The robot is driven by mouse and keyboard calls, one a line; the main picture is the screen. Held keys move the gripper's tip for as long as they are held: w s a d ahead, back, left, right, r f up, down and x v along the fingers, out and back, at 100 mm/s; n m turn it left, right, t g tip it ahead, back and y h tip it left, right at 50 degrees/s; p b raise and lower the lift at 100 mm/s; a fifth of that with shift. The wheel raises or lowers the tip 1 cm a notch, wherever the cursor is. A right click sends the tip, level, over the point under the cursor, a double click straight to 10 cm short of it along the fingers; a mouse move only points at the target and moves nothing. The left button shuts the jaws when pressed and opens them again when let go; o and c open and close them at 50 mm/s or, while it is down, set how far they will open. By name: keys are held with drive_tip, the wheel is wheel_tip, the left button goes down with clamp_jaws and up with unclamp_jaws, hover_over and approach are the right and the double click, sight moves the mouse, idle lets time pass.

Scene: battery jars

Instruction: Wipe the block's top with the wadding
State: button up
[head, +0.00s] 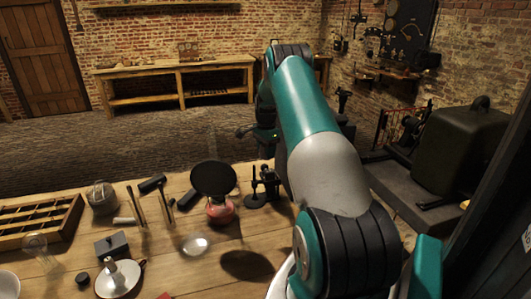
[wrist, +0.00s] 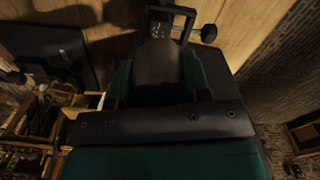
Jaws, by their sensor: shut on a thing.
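My gripper (wrist: 158,75) fills the middle of the wrist view, its dark body and teal sides seen close up. It is shut on a dark grey rounded piece (wrist: 158,58), which I take to be the wadding; its outline is dim and partly hidden. In the head view my arm reaches away to the back, and its dark end (head: 262,133) hangs beyond the bench's far edge; the jaws are too small to make out there. A small dark block (head: 112,246) stands on the bench at the front left, away from my gripper, and may be the block named.
The wooden bench (head: 165,262) holds a compartment tray (head: 40,222), a glass bulb (head: 36,250), a metal funnel-like piece (head: 120,280), a black disc on a red base (head: 220,212) and several tools. A big dark case (head: 460,150) stands on a side table at right.

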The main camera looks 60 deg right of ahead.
drive_tip(key=shift+r+p, duration=0.95)
drive_tip(key=shift+r, duration=0.55)
